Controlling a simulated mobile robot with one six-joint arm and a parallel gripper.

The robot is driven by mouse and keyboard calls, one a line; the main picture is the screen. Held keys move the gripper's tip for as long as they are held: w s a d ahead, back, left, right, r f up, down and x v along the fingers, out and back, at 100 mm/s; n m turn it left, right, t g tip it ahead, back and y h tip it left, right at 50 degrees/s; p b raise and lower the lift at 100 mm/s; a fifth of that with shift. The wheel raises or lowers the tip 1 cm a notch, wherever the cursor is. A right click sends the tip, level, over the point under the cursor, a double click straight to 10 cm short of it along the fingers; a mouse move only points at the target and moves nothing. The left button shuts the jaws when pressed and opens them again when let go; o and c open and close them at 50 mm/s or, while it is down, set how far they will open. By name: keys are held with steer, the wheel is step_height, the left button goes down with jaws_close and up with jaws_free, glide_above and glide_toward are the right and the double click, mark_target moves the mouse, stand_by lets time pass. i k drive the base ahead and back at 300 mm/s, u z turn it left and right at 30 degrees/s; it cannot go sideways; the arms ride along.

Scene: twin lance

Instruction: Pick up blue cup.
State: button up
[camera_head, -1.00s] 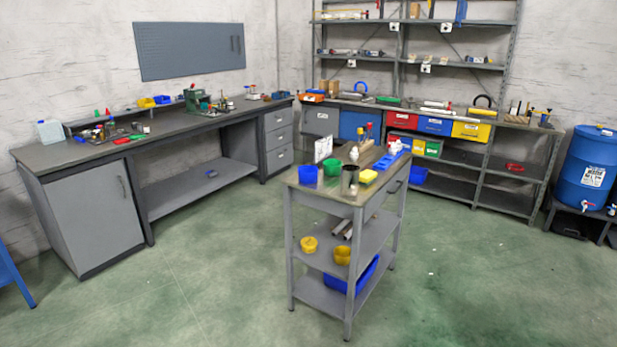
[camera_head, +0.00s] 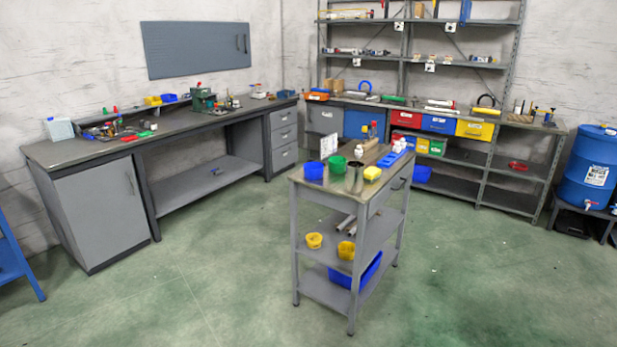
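A blue cup (camera_head: 314,171) stands upright on the top of a grey cart (camera_head: 327,192), at its front left corner. A green cup (camera_head: 337,166) is beside it to the right, and a dark metal cup (camera_head: 355,178) stands a little further right. My gripper is not in view, so I cannot see its place relative to the cup.
A yellow block (camera_head: 372,173) and a blue tray (camera_head: 393,159) are also on the cart top. A grey workbench (camera_head: 92,202) runs along the left wall, with shelving (camera_head: 480,178) at the back. A blue barrel (camera_head: 590,168) is at right. The green floor around the cart is clear.

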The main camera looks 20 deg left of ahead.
mark_target(314, 171)
steer(key=k, duration=0.55)
steer(key=u, duration=0.4)
steer(key=i, duration=0.85)
steer(key=u, duration=0.9)
steer(key=i, duration=0.75)
steer(key=u, duration=0.7)
steer(key=i, duration=1.35)
steer(key=u, duration=0.25)
